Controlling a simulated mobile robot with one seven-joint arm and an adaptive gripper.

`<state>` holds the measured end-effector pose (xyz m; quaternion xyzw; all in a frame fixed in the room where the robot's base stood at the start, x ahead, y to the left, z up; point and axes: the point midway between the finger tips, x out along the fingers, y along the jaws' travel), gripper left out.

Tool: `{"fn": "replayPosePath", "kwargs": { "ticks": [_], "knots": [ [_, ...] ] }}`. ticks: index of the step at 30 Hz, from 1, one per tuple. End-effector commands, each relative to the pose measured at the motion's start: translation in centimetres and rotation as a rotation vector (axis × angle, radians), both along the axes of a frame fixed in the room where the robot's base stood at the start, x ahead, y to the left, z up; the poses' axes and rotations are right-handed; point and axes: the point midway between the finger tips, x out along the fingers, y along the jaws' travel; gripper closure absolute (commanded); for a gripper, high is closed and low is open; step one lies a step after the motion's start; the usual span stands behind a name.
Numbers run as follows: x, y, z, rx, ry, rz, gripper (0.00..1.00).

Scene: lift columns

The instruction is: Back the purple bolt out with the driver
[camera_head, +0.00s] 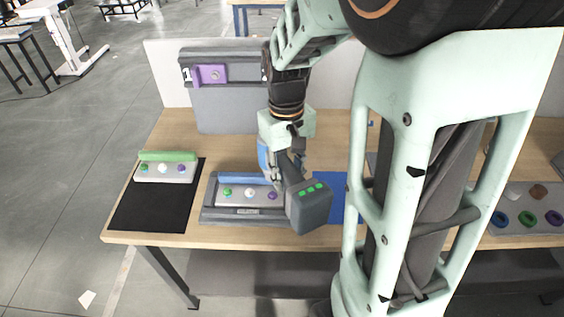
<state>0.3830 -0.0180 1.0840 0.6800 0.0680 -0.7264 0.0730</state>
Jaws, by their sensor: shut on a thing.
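My gripper (286,160) is shut on the driver, a dark grey tool with a blue part and a block end (310,208) bearing green lights. The driver is held above the right end of a grey tray at the table's front; its tip is not clearly visible. A purple bracket (203,78) with a small round bolt head (215,75) sits on the upright grey panel (228,108) at the back, left of my gripper. A small purple piece (271,195) also sits on the grey tray, just left of the driver. I cannot tell whether the driver touches the tray.
The grey tray (213,214) also bears a green and a white piece and a blue bar. A black mat (137,212) with a green-topped grey block (165,172) lies left. A blue mat (333,207) is partly hidden. Coloured rings lie on a plate (511,229) far right.

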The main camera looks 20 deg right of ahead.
Motion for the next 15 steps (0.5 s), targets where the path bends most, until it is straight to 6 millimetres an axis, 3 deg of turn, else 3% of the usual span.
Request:
{"fn": "replayPosePath", "kwargs": {
  "ticks": [8,15],
  "knots": [
    [-0.4,-0.1,-0.3,-0.001,0.002,0.010,1.00],
    [-0.4,-0.1,-2.2,-0.001,0.001,0.010,1.00]
  ]
}}
